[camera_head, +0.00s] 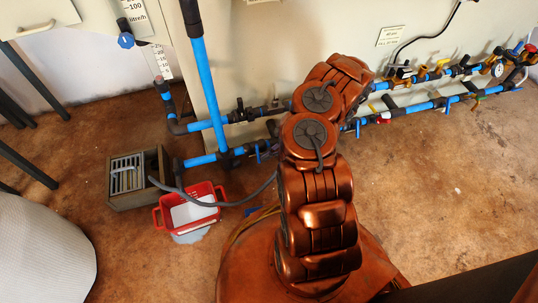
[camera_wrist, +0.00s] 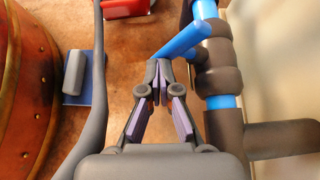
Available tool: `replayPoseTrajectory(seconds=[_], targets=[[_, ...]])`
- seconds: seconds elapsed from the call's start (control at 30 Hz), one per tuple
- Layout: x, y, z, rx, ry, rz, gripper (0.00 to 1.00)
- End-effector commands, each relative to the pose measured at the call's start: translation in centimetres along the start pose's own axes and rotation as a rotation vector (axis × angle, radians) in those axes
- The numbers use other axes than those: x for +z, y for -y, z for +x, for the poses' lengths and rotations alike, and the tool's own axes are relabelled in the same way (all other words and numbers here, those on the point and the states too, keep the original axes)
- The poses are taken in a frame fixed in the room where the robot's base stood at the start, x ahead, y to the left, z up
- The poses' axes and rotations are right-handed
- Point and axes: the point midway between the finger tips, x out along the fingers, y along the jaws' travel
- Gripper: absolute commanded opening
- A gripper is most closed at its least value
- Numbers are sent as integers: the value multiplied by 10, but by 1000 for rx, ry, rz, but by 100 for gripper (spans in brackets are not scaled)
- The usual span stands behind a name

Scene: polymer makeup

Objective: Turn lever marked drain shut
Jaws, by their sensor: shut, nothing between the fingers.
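A blue lever (camera_wrist: 186,40) shows in the wrist view, on a dark grey valve body (camera_wrist: 212,65) on the blue pipe. It slants across the pipe, its free end down-left at my fingertips. My gripper (camera_wrist: 159,76) is shut and empty, with its tips beside or against that end; contact cannot be told. In the head view my arm hides the gripper. Blue levers hang from the wall pipes there, one left of my arm (camera_head: 258,152) and one right of it (camera_head: 358,128). I cannot tell which is the one at my fingertips. No drain marking is readable.
A grey hose (camera_head: 232,203) runs from my arm's left side toward a red basin (camera_head: 187,207) and a grated drain box (camera_head: 137,180). The hose (camera_wrist: 97,70) passes left of my gripper. Wall pipes (camera_head: 208,92) crowd the right of the wrist view. Floor at right is clear.

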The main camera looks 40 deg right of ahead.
Motion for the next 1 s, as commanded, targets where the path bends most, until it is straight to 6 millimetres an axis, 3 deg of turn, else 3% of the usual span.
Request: replayPoseTrajectory(seconds=[0.07, 0.67, 0.83, 1.0], targets=[[9, -7, 12, 27, 26, 1, 0], [29, -6, 2, 30, 36, -2, 0], [24, -4, -3, 25, 31, -1, 0], [3, -1, -21, 14, 11, 5, 0]])
